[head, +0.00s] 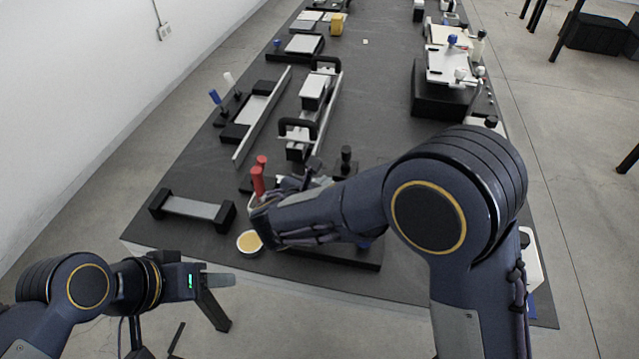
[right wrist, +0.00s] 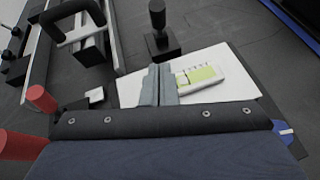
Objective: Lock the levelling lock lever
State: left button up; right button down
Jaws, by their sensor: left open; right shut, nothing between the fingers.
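A fixture at the near end of the table carries two red-handled levers (head: 257,181), a black-knobbed upright post (head: 346,158) and a white plate. I cannot tell which handle is the levelling lock lever. In the right wrist view, the red handles (right wrist: 42,98) are at the left edge, and the black knob (right wrist: 157,14) stands beyond the fingers. My right gripper (right wrist: 158,84) is shut and empty above the white plate (right wrist: 235,70), beside a pale block with a yellow-green panel (right wrist: 203,78). My arm hides much of the fixture in the head view. My left gripper (head: 222,298) is open and empty, off the table's front edge.
A round dish with tan contents (head: 249,242) sits by the front edge. A black-ended bar (head: 192,208) lies at left. Rail assemblies with black handles (head: 298,131) stand behind the fixture. A raised black block (head: 440,100) is at the right. Bare table lies between them.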

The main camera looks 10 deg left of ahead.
aim_at(344, 159)
jog(key=x, duration=0.5)
jog(key=shift+w+d, duration=0.15)
jog(key=shift+w, duration=0.15)
jog(key=shift+w+d+r+p, duration=0.2)
jog(key=shift+w+r+p, duration=0.1)
jog(key=shift+w, duration=0.2)
jog(key=shift+w+d+r+p, duration=0.2)
jog(key=shift+w+p, duration=0.05)
jog(key=shift+w, duration=0.25)
jog(key=shift+w+d+r, duration=0.1)
jog(key=shift+w+d, duration=0.1)
jog(key=shift+w, duration=0.3)
